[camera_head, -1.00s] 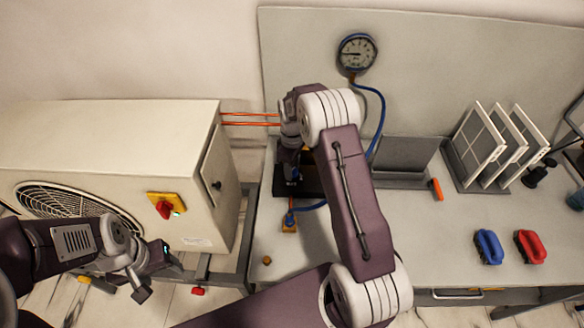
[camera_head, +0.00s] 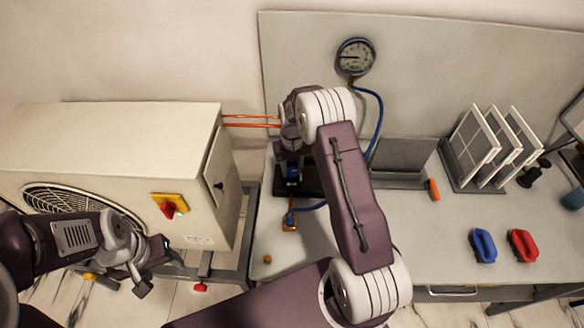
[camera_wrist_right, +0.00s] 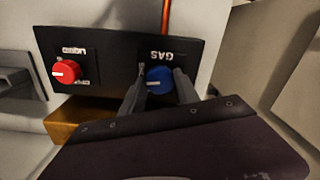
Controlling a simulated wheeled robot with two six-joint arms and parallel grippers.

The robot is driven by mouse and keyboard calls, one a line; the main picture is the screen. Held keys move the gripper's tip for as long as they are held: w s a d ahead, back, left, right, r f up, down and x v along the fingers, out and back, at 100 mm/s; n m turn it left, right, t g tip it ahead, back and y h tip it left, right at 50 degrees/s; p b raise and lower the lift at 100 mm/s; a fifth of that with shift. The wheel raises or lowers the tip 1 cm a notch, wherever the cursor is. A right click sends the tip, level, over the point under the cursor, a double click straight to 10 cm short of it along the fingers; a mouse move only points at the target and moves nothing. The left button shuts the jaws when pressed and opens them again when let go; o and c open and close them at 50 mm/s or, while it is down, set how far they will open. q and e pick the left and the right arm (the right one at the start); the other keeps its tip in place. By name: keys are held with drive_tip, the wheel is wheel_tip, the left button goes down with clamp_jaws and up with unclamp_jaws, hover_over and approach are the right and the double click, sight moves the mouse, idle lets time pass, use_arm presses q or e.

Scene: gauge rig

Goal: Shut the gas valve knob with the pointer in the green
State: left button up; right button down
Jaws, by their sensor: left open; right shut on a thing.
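The blue gas valve knob (camera_wrist_right: 159,80) sits on a black panel under the word GAS in the right wrist view. My right gripper (camera_wrist_right: 158,90) is shut on it, one finger on each side. In the head view my right gripper (camera_head: 291,153) is at the dark valve block, mostly hidden by my own wrist. The round gauge (camera_head: 355,57) hangs on the back board; its dark pointer is roughly level and points left. Its coloured zones are too small to tell. My left gripper (camera_head: 160,273) is open and empty, low in front of the outdoor unit.
A red knob (camera_wrist_right: 66,71) is beside the blue one on the panel. The outdoor unit (camera_head: 105,135) with a red and yellow switch (camera_head: 171,206) stands left. A blue hose (camera_head: 379,115) runs down from the gauge. Framed filters (camera_head: 475,145) and two brushes are right.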

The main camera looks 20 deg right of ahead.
sight(292, 171)
drive_tip(key=shift+w+r+m, duration=0.1)
drive_tip(key=shift+m, duration=0.8)
drive_tip(key=c, duration=0.9)
unclamp_jaws()
wheel_tip(292, 171, up, 9)
drive_tip(key=shift+b, duration=0.35)
idle(0.8)
